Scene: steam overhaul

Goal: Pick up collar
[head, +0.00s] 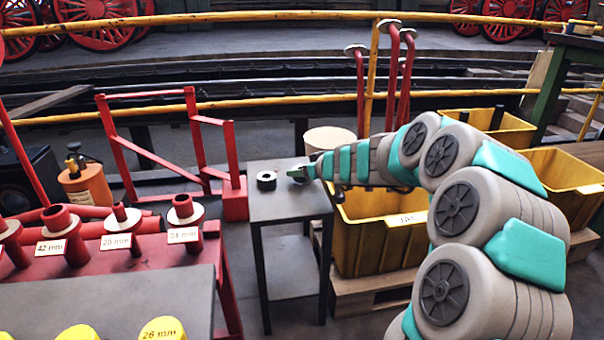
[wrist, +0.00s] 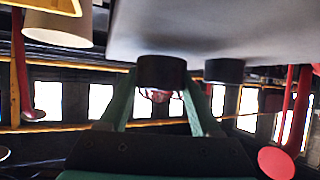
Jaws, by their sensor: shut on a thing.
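My gripper (head: 299,174) is at the right side of the small dark grey table (head: 290,204), low over its top. In the wrist view, which looks upside down, its two green fingers (wrist: 160,88) are shut on a short black collar (wrist: 162,72), one on each side. The held collar appears to rest on or sit very close to the table top; I cannot tell if it touches. In the head view my gripper mostly hides it. A second black collar (head: 266,180) stands free on the table to the left; it also shows in the wrist view (wrist: 224,70).
Yellow crates (head: 375,245) stand right of the table, beneath my arm. A red bench with labelled pegs (head: 120,240) is at left. A red frame (head: 150,145) and yellow railing (head: 250,100) are behind. The table's front is clear.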

